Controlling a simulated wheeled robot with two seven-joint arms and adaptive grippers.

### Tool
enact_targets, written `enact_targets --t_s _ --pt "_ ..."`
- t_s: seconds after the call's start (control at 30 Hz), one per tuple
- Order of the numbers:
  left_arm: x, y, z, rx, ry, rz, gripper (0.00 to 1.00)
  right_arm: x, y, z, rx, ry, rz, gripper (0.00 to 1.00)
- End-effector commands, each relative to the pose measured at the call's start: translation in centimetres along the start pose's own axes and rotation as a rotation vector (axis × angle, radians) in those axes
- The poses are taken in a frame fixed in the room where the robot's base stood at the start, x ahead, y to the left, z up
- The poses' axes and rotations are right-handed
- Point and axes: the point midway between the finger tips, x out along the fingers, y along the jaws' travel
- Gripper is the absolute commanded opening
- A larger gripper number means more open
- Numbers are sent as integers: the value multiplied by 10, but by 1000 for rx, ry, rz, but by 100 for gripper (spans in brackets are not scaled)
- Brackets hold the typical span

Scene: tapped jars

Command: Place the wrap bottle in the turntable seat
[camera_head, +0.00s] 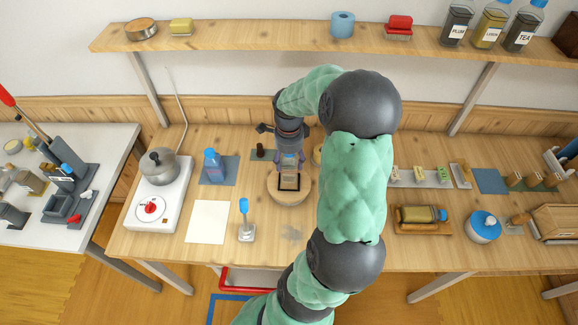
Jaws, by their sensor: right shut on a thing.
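My right gripper (289,163) points down over the round wooden turntable (274,194) at the middle of the table. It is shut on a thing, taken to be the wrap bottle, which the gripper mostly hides. A dark piece with a pale frame (289,181) shows just below the fingers, over the turntable's middle. I cannot tell whether the held thing touches the seat. My left gripper is not in view.
A pot (160,166) sits on a white stove. A wooden tray (425,228) with a lying jar is to the right. White paper (208,222) lies front left.

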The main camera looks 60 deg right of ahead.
Motion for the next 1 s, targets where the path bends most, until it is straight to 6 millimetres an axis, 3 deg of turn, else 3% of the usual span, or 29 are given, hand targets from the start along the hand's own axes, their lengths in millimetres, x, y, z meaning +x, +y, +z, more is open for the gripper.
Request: enact_targets --t_s 0.23,0.63,0.67,0.73,1.0 --pt "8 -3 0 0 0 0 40 33 -3 -1 1 0 1 16" --pt "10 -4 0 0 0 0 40 38 -3 0 1 0 0 16" --pt "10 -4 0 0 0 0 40 38 -2 0 0 0 1 64" --pt "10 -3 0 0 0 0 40 38 -2 0 0 0 1 84" --pt "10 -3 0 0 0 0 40 37 -2 0 0 0 1 85"
